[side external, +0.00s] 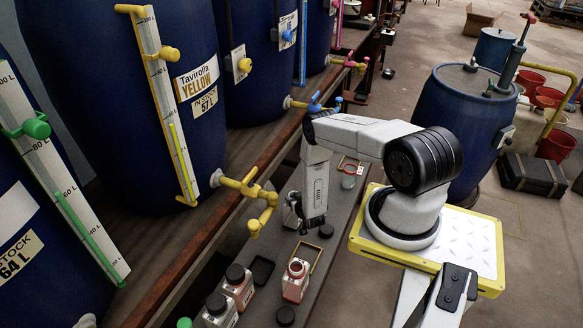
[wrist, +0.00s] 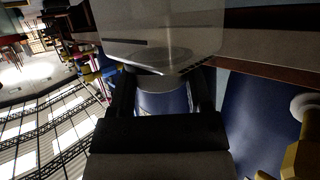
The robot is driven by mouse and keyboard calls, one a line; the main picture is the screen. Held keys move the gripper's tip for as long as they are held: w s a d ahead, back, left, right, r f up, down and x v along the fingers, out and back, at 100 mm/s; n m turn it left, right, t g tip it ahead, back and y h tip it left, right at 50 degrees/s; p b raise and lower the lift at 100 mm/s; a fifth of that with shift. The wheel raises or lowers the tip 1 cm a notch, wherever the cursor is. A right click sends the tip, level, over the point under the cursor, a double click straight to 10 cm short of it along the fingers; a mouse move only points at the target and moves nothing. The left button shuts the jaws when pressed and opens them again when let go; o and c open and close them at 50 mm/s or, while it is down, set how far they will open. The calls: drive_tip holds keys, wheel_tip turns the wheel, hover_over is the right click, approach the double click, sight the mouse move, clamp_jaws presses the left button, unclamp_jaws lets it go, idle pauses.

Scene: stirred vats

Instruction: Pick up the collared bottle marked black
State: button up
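In the wrist view my gripper (wrist: 163,98) has its two dark fingers on either side of a pale, round neck, seemingly closed on it. A smooth grey bottle body (wrist: 150,32) with a dark bar widens out beyond the neck. In the side view my gripper (side external: 292,205) is small and dark, over the grey bench beside the yellow tap; its fingers and the bottle are hard to separate there. I cannot read any mark on the bottle. A red open-necked bottle (side external: 295,284) and two black-capped bottles (side external: 239,288) (side external: 219,314) stand nearer the camera.
Yellow tap (side external: 262,205) juts from the blue vat (side external: 100,80) close to my gripper. Loose black lids (side external: 326,231) (side external: 285,315), a yellow frame (side external: 308,258) and a red frame (side external: 350,162) are on the grey bench (side external: 335,205). A blue drum (side external: 455,125) stands right.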

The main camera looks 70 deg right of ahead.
clamp_jaws()
drive_tip(key=shift+r, duration=0.15)
drive_tip(key=shift+r, duration=0.7)
drive_tip(key=s+a+r, duration=0.7)
drive_tip(key=s+r, duration=0.4)
drive_tip(key=shift+s+a+r, duration=0.15)
drive_tip(key=shift+s+a, duration=0.15)
drive_tip(key=shift+a, duration=0.1)
